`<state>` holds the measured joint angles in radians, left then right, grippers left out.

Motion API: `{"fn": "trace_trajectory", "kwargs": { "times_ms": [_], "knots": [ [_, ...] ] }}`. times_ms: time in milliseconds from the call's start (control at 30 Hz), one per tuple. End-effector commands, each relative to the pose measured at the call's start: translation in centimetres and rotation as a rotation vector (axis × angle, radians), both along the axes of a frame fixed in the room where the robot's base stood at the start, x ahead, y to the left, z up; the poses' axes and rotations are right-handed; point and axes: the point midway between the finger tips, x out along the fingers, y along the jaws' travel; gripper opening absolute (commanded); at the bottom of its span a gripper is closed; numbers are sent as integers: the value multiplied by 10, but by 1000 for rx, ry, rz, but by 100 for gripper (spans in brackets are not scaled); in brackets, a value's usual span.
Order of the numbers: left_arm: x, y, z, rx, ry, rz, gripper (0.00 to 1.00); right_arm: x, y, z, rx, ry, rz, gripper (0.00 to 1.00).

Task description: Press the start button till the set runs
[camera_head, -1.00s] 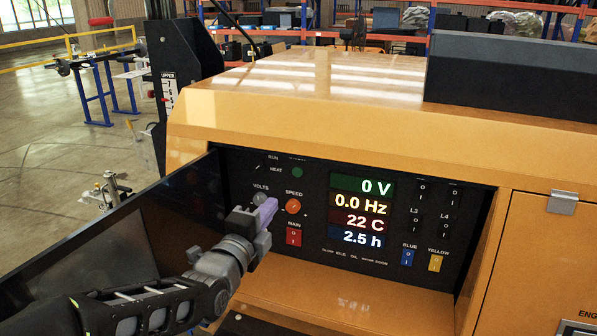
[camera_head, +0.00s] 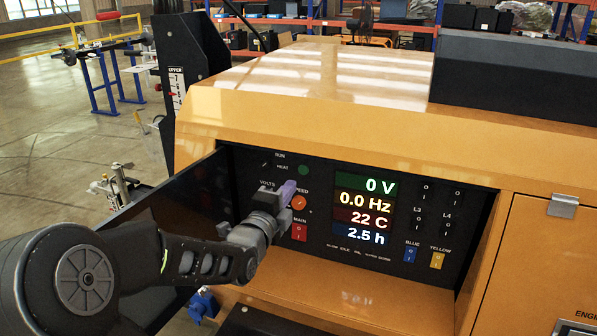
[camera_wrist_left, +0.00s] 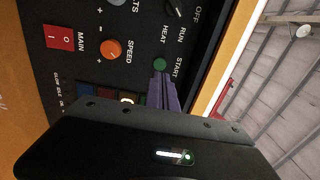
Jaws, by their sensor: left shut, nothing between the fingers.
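The green start button (camera_head: 303,170) is at the top of the black control panel (camera_head: 330,262). In the left wrist view the button (camera_wrist_left: 159,64) sits beside the START label. My left gripper (camera_head: 289,186) is shut and empty, with its purple fingers just below the button. In the left wrist view its fingertips (camera_wrist_left: 160,76) appear at the button's edge; I cannot tell whether they touch it. The display (camera_head: 364,208) reads 0 V, 0.0 Hz, 22 C and 2.5 h. My right gripper is out of view.
An orange speed knob (camera_head: 299,203) and a red main switch (camera_head: 300,231) lie below the button. Blue (camera_head: 410,254) and yellow (camera_head: 437,260) switches are at lower right. The open black panel door (camera_head: 180,187) stands left of the panel, near my arm.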

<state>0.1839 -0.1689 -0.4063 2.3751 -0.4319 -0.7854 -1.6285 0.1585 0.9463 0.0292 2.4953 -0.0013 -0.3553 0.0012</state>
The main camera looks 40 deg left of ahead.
Motion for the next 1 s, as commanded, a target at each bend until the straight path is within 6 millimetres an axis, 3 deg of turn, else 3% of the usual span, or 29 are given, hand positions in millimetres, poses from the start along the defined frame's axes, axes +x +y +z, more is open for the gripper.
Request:
{"fn": "trace_trajectory", "kwargs": {
  "times_ms": [100, 333, 800, 1000],
  "knots": [
    [25, 7, 1, 1, 4, -2, 0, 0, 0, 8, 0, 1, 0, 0],
    [56, 18, 1, 2, 2, 0, 0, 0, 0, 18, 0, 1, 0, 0],
    [65, 21, 0, 0, 0, 0, 0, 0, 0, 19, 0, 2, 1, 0],
    [75, 24, -5, 1, -3, -1, 0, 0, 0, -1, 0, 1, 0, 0]
  ]
}}
